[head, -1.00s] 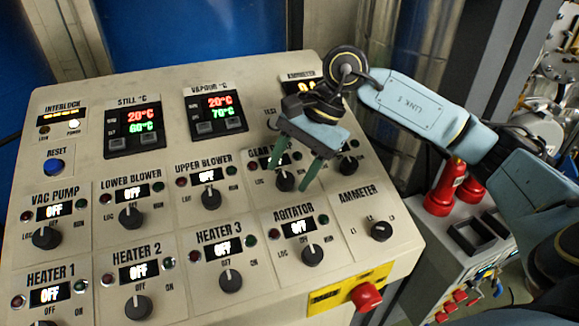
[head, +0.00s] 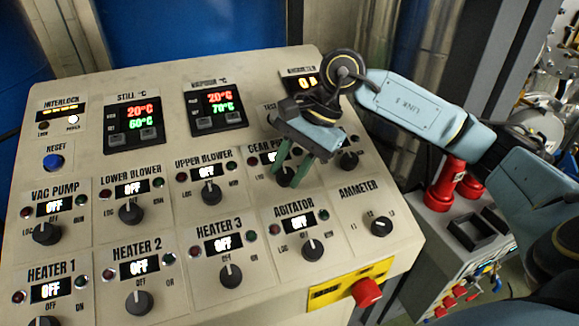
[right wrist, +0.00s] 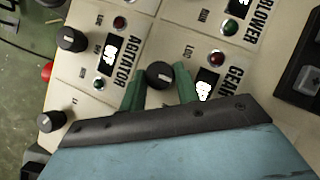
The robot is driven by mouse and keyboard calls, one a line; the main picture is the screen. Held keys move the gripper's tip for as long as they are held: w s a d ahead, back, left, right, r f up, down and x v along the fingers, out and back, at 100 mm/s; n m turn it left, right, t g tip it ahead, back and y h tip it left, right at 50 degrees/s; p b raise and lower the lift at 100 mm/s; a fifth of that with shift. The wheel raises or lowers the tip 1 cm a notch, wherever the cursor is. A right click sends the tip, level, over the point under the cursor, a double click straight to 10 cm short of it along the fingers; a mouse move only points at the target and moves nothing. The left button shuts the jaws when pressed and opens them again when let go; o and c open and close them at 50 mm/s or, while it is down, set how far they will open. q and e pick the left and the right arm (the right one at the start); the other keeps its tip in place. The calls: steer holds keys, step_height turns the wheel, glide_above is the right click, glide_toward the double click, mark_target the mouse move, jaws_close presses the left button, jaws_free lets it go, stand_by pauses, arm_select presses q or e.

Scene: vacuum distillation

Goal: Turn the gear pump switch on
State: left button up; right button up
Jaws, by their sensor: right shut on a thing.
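The gear pump switch is a round black knob (head: 285,178) below the partly hidden gear pump label, in the upper right of the sloping panel. It also shows in the right wrist view (right wrist: 160,75), between two green fingers. My right gripper (head: 287,174) is shut on this knob, one finger on each side. In the right wrist view my right gripper (right wrist: 160,88) comes in from below. The gear pump display (right wrist: 205,88) is lit, but its text is hard to read. My left gripper is in neither view.
The agitator knob (head: 312,250) and the ammeter knob (head: 381,227) stand below and to the right. The upper blower knob (head: 210,194) is to the left. A red button (head: 366,292) sits on a yellow plate at the lower edge.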

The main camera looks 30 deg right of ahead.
steer(key=m+t+b, duration=0.1)
steer(key=m+b, duration=0.2)
steer(key=b, duration=0.1)
steer(key=m+t+b, duration=0.2)
steer(key=b, duration=0.3)
steer(key=m+t+b, duration=0.2)
steer(key=m+b, duration=0.1)
steer(key=b, duration=0.1)
steer(key=shift+s+f+m+y+b, duration=0.3)
steer(key=shift+s+f+b, duration=0.05)
steer(key=shift+s+r+m+t+b, duration=0.15)
steer(key=shift+m+t+b, duration=0.65)
steer(key=shift+m+b, duration=0.5)
steer(key=shift+m+h, duration=0.3)
steer(key=shift+h, duration=0.1)
steer(key=o, duration=1)
steer(key=shift+c, duration=0.2)
steer(key=v, duration=1.3)
steer(key=shift+s, duration=0.25)
